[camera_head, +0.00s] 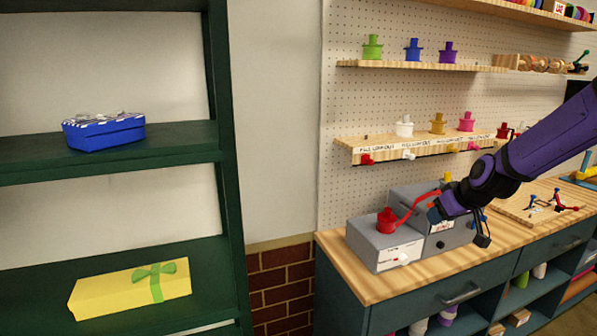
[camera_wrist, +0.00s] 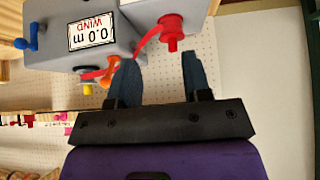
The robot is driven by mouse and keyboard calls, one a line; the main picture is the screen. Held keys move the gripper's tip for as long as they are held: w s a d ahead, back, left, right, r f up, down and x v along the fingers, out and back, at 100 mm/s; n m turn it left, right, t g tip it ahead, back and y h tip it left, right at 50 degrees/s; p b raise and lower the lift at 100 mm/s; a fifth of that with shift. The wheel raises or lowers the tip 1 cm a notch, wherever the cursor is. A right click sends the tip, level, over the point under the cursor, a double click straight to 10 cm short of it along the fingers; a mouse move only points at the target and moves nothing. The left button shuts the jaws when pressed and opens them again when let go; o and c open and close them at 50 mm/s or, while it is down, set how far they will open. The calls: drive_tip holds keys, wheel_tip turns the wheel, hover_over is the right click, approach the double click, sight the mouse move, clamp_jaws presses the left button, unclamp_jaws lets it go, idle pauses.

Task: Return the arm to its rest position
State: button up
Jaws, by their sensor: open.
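My gripper (camera_head: 460,225) is at the end of my purple arm, over the front of the wooden counter beside the grey machine. In the wrist view my gripper (camera_wrist: 158,82) has its two blue-grey fingers apart with nothing between them. The grey machine (camera_head: 384,243) stands on the counter, with a red spool (camera_head: 387,222) on its left box and a red ribbon (camera_head: 415,203) running toward the taller box. The wrist view shows the red spool (camera_wrist: 171,38) just beyond the fingertips, and the ribbon passes near the left finger; I cannot tell if they touch.
The wooden counter (camera_head: 345,262) holds a board with small tools (camera_head: 545,203) at right. A pegboard shelf (camera_head: 420,147) with coloured spools is behind my arm. A dark green rack (camera_head: 232,200) stands left, with a blue box (camera_head: 104,131) and a yellow box (camera_head: 125,290).

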drive_tip(key=s+a+r+m, duration=0.1)
drive_tip(key=s+r, duration=0.4)
drive_tip(key=s, duration=0.6)
drive_tip(key=s+a+r+m+g+h, duration=0.1)
drive_tip(key=s+a+r, duration=0.2)
drive_tip(key=s, duration=0.8)
drive_tip(key=s+a+r+m+h, duration=0.1)
drive_tip(key=s+r, duration=0.6)
drive_tip(key=s, duration=0.5)
drive_tip(key=shift+a+r+m+g, duration=0.3)
drive_tip(key=shift+a+r+g, duration=0.1)
